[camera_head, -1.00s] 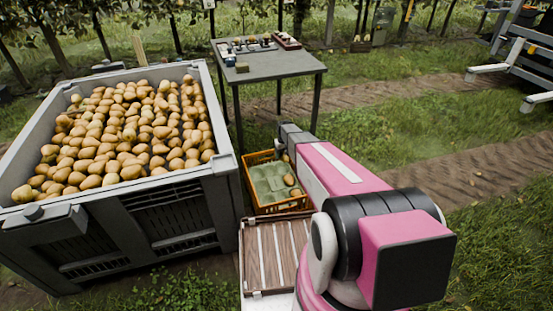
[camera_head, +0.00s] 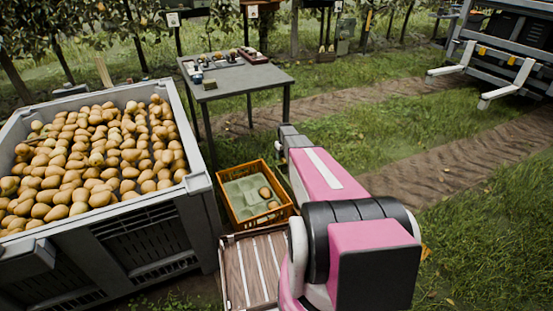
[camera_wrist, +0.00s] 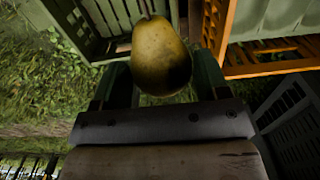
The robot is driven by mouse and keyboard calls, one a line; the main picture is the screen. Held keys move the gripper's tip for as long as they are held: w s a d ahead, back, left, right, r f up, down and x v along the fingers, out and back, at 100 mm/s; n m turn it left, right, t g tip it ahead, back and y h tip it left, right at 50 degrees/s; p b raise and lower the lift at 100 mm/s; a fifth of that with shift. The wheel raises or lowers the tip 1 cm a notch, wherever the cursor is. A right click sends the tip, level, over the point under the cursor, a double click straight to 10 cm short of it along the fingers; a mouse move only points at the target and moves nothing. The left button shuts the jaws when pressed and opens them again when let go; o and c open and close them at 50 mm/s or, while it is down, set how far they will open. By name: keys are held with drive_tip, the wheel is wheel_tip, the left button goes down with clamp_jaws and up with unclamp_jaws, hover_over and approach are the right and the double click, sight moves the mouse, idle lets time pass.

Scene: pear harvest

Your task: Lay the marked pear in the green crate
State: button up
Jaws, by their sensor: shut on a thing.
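A yellow-green pear (camera_wrist: 160,52) sits between the two dark green fingers of my gripper (camera_wrist: 162,82) in the wrist view. The gripper is shut on it and holds it up, stem end toward the top of the picture. No mark shows on the visible side of the pear. A green slatted crate (camera_wrist: 75,20) lies beyond the pear at the upper left of the wrist view, only partly in frame. The pear overlaps its edge in the picture; the height between them is hard to tell. In the head view my arm hides the gripper and the pear, and no green crate shows.
An orange crate (camera_head: 228,207) with a pale green liner and a few pears stands left of my arm; its rim also shows in the wrist view (camera_wrist: 228,72). A large grey bin (camera_head: 190,184) full of pears stands at left. A grey table (camera_head: 245,82) stands behind.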

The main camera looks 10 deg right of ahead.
drive_tip(key=w+d+f, duration=0.1)
drive_tip(key=w+d, duration=0.1)
drive_tip(key=d, duration=0.4)
drive_tip(key=w+d+f, duration=0.2)
drive_tip(key=d, duration=0.4)
drive_tip(key=shift+d, duration=0.25)
drive_tip(key=shift+f, duration=0.25)
